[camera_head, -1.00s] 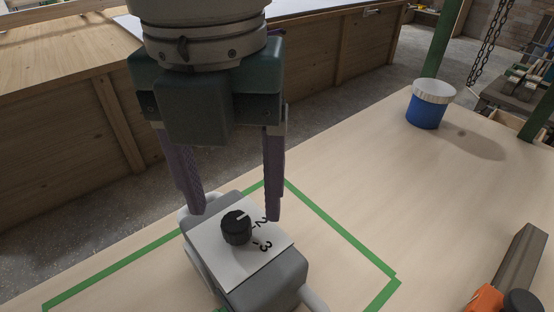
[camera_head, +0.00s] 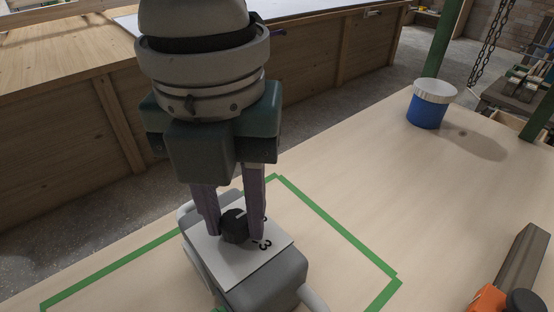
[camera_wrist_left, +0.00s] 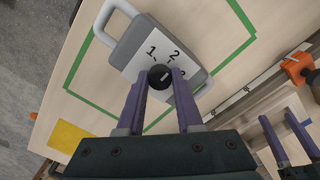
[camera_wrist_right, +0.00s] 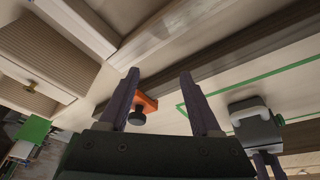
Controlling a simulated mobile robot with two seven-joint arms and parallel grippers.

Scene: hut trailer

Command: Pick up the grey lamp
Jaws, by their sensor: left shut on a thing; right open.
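The grey lamp (camera_head: 272,284) is a grey box with a white numbered plate, a black knob (camera_head: 234,226) and light grey handles. It sits on the wooden tabletop inside a green taped outline. My left gripper (camera_head: 232,234) points down from above, its fingers shut on the black knob. The left wrist view also shows the knob (camera_wrist_left: 160,77) between the fingers and the lamp (camera_wrist_left: 130,43) beyond. My right gripper (camera_wrist_right: 159,73) is open and empty. The lamp (camera_wrist_right: 258,130) shows at the right of the right wrist view.
A blue tub with a white lid (camera_head: 430,105) stands at the table's far side. An orange clamp (camera_head: 488,299) with a long bar lies at the right. A yellow patch (camera_wrist_left: 70,137) shows in the left wrist view. The tabletop between the tub and the green outline is clear.

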